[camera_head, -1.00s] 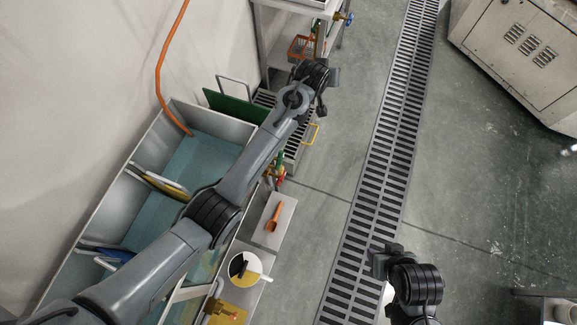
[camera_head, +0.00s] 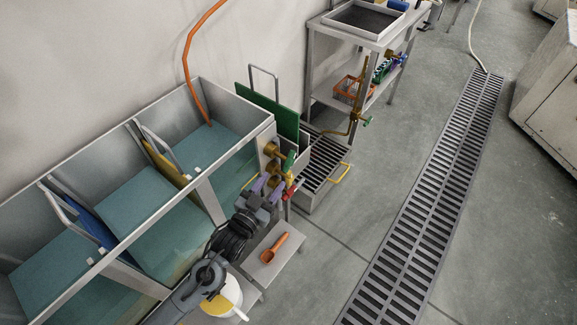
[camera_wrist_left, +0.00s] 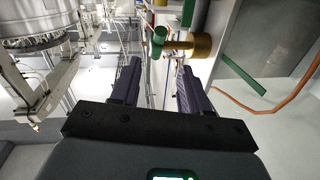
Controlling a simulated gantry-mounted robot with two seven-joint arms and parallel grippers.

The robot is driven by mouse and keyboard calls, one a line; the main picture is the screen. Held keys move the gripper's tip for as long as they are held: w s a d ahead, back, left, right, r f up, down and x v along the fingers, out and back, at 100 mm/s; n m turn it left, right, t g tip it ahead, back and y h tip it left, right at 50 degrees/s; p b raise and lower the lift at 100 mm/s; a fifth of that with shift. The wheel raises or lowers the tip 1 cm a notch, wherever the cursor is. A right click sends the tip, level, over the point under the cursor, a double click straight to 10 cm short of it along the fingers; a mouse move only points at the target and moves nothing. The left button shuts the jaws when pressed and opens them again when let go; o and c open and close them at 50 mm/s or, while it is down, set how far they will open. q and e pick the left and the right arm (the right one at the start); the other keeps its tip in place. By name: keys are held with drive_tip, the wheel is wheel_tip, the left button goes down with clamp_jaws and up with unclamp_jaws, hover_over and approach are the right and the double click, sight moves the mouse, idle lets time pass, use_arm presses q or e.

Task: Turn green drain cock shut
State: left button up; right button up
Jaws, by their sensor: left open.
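A green-handled cock (camera_head: 289,161) with a brass body (camera_head: 272,150) sticks out of the right end of the steel tank. A red-handled cock (camera_head: 290,189) sits just below it. My left gripper (camera_head: 267,186) is open, with purple fingers close to the cocks, just below the green handle in the picture. In the left wrist view the green handle (camera_wrist_left: 158,40) and its brass body (camera_wrist_left: 198,45) lie beyond the open fingertips (camera_wrist_left: 158,72), and the space between the fingers looks empty. My right gripper is out of view.
The tank (camera_head: 218,208) holds bluish liquid and dividers. A small bench with an orange scoop (camera_head: 274,248) and a white bucket (camera_head: 232,299) stand below. A grated box (camera_head: 325,165) and another green-handled cock (camera_head: 367,121) are farther right. Floor by the drain grating (camera_head: 425,210) is clear.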

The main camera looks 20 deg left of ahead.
sight(288, 163)
use_arm(q)
drive_tip(key=w+b, duration=0.1)
drive_tip(key=w, duration=0.2)
drive_tip(key=w+d+b, duration=0.1)
drive_tip(key=w, duration=0.2)
drive_tip(key=w+b, duration=0.1)
drive_tip(key=w, duration=0.2)
drive_tip(key=shift+w+d, duration=0.4)
clamp_jaws()
